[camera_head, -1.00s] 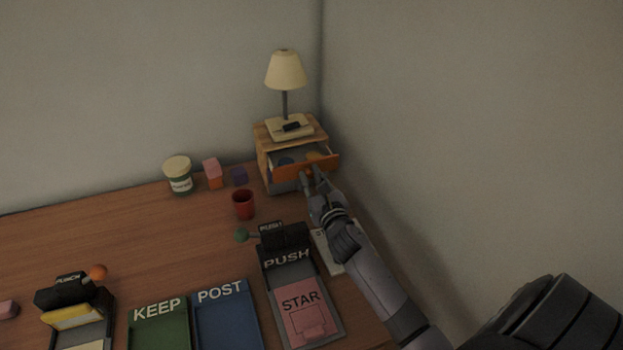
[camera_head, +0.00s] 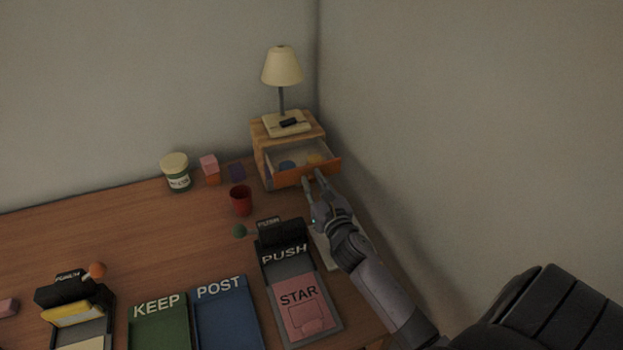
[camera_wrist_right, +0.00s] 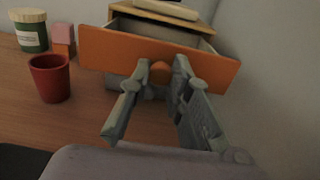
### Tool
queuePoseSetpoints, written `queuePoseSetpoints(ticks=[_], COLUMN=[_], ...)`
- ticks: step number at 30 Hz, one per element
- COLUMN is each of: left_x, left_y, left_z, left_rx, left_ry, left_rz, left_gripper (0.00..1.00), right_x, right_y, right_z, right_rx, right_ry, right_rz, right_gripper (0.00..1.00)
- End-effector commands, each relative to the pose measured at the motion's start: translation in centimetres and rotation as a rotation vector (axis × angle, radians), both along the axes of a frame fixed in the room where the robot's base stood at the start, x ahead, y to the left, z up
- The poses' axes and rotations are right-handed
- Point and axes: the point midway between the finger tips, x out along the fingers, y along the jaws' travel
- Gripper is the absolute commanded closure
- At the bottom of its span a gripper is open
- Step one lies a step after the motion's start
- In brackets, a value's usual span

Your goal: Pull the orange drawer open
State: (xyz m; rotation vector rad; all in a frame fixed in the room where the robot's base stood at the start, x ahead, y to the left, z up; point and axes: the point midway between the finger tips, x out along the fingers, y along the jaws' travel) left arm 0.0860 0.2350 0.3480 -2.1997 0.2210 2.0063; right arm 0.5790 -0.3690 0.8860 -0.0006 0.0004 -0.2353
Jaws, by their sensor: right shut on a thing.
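The orange drawer (camera_head: 308,170) is pulled partway out of a small wooden cabinet (camera_head: 262,147) at the back right of the desk. A blue thing and a yellow-orange thing lie inside it. My right gripper (camera_head: 313,179) is in front of the drawer. In the right wrist view the drawer front (camera_wrist_right: 112,52) spans the top, with an orange round knob (camera_wrist_right: 160,72) at its middle. The fingers of my right gripper (camera_wrist_right: 155,78) are on both sides of the knob, shut on it. My left gripper is not in view.
A lamp (camera_head: 283,68) stands on the cabinet. A red cup (camera_head: 241,201), a green-and-cream jar (camera_head: 176,172) and small blocks (camera_head: 210,168) stand left of it. A black PUSH device (camera_head: 282,240) is in front. A wall rises close on the right.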

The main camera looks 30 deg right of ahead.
Motion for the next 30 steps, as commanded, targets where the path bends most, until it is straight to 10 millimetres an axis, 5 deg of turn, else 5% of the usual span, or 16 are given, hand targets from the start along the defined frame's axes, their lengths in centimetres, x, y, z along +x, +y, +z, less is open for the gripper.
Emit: queuePoseSetpoints(ticks=[3,4,13,23,30], left_x=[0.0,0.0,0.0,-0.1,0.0], left_y=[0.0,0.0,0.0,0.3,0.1], left_z=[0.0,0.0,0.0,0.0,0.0], left_rx=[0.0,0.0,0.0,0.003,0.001], left_ry=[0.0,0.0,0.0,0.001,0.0], left_rz=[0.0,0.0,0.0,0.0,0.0], left_gripper=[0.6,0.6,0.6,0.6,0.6], right_x=[0.0,0.0,0.1,-0.1,-3.5], right_y=[0.0,0.0,0.0,0.0,0.8], right_z=[0.0,0.0,0.0,0.0,-0.1], right_rx=[0.001,0.001,0.001,0.001,0.003], right_ry=[0.0,0.0,-0.001,0.0,0.002], right_rz=[-0.001,-0.001,-0.001,0.0,0.0], right_gripper=[1.0,0.81,0.61,0.61,0.61])
